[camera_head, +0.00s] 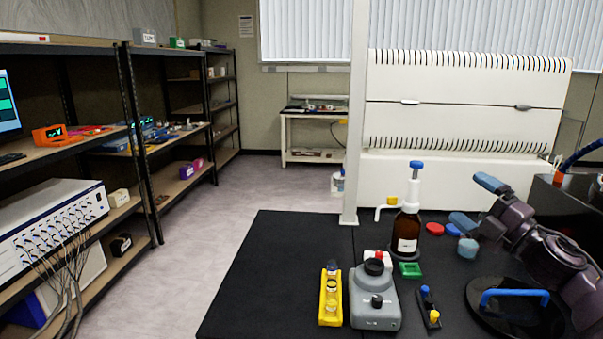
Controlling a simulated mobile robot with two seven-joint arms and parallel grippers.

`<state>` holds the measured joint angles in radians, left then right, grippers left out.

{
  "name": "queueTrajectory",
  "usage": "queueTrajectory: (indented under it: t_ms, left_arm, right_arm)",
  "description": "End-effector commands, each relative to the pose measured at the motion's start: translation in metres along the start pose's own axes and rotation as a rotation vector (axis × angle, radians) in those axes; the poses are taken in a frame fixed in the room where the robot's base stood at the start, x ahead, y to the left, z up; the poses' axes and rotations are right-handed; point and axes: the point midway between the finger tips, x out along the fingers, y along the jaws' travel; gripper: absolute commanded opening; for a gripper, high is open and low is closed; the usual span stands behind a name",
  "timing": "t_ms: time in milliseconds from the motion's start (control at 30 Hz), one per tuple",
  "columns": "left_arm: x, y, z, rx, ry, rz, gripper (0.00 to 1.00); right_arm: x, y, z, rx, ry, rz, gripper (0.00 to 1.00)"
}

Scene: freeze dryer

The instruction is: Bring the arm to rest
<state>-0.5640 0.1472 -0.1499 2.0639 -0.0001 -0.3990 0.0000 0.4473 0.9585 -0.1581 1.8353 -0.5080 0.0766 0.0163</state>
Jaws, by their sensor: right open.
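My right arm (550,255) comes in from the right edge above the black bench. My right gripper (477,203) has two blue-tipped fingers set apart, with nothing between them. It hangs in the air to the right of the brown dispenser bottle (407,230). Below it on the bench is a small blue-grey piece (467,249). A black round lid with a blue handle (515,297) lies under my right arm, which partly covers that side of the bench. My left gripper is not in view.
On the black bench top (270,270) stand a yellow rack (330,305), a grey vortex mixer (375,300), a small blue and yellow holder (429,310), a green piece (410,270) and a red cap (434,228). The bench's left part is clear. Shelving stands at the left.

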Motion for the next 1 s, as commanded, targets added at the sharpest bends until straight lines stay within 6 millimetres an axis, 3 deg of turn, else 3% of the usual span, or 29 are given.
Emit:
queueTrajectory:
  t_ms: [33, 200, 367, 500, 700, 1000]
  left_arm:
    - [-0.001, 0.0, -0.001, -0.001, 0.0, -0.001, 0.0]
    - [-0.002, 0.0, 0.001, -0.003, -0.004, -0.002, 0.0]
    - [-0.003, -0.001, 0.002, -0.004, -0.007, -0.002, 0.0]
    - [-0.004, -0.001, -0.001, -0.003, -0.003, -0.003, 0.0]
    - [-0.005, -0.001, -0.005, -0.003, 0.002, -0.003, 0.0]
    - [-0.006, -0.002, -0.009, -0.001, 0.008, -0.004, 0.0]
  right_arm:
    - [-0.015, -0.029, -0.004, 0.119, -0.069, -0.011, 0.94]
    - [-0.068, -0.115, -0.021, 0.465, -0.297, -0.078, 0.94]
    - [-0.127, -0.187, -0.052, 0.749, -0.49, -0.159, 0.94]
    - [-0.181, -0.237, -0.089, 0.968, -0.635, -0.218, 0.94]
    - [-0.253, -0.282, -0.148, 1.218, -0.799, -0.251, 0.94]
    - [-0.35, -0.318, -0.213, 1.385, -1.031, -0.272, 0.94]
